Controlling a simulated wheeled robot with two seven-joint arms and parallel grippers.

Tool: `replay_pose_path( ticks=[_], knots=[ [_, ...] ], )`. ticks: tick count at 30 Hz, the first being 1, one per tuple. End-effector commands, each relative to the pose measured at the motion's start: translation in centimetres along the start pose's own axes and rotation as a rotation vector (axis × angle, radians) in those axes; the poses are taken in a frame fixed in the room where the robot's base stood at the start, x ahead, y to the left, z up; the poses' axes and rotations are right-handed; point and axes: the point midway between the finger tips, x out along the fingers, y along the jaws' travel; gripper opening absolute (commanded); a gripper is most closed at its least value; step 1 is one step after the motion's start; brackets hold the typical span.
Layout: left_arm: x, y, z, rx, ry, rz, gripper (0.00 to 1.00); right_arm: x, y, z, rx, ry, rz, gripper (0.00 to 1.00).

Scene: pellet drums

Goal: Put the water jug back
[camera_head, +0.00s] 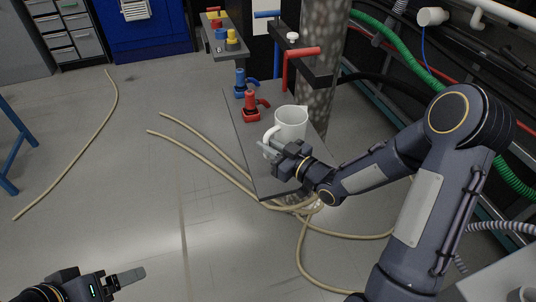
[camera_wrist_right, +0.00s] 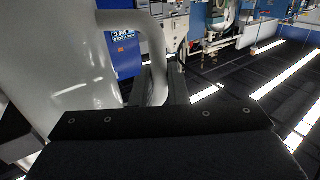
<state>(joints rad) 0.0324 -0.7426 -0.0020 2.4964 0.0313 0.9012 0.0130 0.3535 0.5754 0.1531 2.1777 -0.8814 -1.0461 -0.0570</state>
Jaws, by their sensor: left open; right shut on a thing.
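The white water jug (camera_head: 292,122) is upright over the small grey shelf (camera_head: 265,172), with its handle toward the left and front. My right gripper (camera_head: 272,148) is shut on the jug's handle. In the right wrist view the jug (camera_wrist_right: 60,60) fills the left side, and its handle (camera_wrist_right: 155,50) runs down between my fingers (camera_wrist_right: 158,88). I cannot tell whether the jug's base touches the shelf. My left gripper (camera_head: 125,278) is open and empty at the bottom left, far from the jug; only part of it shows.
A blue valve (camera_head: 240,82) and a red valve (camera_head: 251,106) stand on the shelf's far left part. Beige hoses (camera_head: 205,158) lie on the floor, which is open to the left.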

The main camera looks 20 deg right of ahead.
Motion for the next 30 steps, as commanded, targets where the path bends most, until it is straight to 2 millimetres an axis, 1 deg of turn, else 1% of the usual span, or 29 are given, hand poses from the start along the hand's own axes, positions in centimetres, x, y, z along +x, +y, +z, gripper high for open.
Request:
replay_pose_path(
  ticks=[2,4,6,10,12,19,25,26,30],
  knots=[
    [0.0,0.0,0.0,0.000,0.000,0.000,0.84,0.3,0.2,0.2,-0.004,0.005,-0.001,0.00],
    [0.1,0.0,0.0,0.000,0.000,0.000,0.84,0.7,0.4,0.9,-0.003,0.003,-0.001,0.00],
    [0.1,0.0,0.0,0.000,0.000,0.000,0.84,0.7,0.4,2.0,-0.001,0.001,-0.001,0.00],
    [0.1,0.0,0.1,0.000,0.000,0.000,0.84,0.7,0.3,3.4,-0.003,0.003,-0.001,0.00],
    [0.1,0.0,0.1,0.000,0.000,0.000,0.84,0.7,0.3,3.7,-0.004,0.004,-0.001,0.00],
    [0.1,0.0,0.1,0.000,0.000,0.000,0.84,0.7,0.4,3.7,-0.005,0.005,0.000,0.00],
    [0.6,-0.3,0.3,0.000,0.000,0.000,0.84,0.7,0.3,4.2,-0.005,0.005,0.000,0.00],
    [0.5,-0.2,0.3,0.000,0.000,0.000,0.84,0.6,0.3,4.2,-0.002,0.000,0.000,0.17],
    [0.5,-0.2,0.2,0.000,0.000,0.000,0.84,0.6,0.3,4.2,-0.001,0.000,0.000,0.35]
  ],
)
